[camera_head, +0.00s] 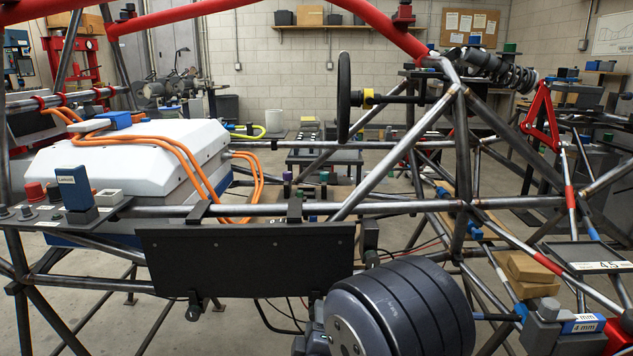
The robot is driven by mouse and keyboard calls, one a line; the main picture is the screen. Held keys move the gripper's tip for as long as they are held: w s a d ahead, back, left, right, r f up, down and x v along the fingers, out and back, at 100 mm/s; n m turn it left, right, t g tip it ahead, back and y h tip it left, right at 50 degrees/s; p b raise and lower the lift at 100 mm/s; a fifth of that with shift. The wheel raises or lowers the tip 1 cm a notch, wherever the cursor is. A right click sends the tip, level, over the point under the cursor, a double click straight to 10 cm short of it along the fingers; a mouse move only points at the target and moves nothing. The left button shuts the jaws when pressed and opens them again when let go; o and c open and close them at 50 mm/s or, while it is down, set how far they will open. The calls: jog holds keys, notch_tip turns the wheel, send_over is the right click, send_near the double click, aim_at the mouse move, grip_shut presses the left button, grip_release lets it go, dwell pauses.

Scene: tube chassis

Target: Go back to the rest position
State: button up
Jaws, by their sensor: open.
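My gripper is not in view, and I cannot see any of its fingers. The tube chassis (457,150) fills the view, with bare grey steel tubes and a red tube (370,17) across the top. A white box (130,160) with orange cables (195,165) sits inside the frame at the left. A black panel (245,260) hangs from the middle rail. A dark ribbed cylinder (405,305) is at the bottom centre; I cannot tell what it belongs to.
A steering wheel (344,97) stands upright at the centre. A blue labelled block (74,187) is at the left rail. A suspension spring (495,68) is at upper right. Benches and shelves line the back wall.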

jog(key=s+p, duration=0.2)
jog(key=s, duration=0.9)
jog(key=w+m+b, duration=0.6)
jog(key=w+m, duration=0.5)
jog(key=m, duration=0.6)
jog(key=shift+d+m+b, duration=0.2)
jog(key=shift+m+b, duration=0.15)
jog(key=shift+m, duration=0.05)
dwell(0.7)
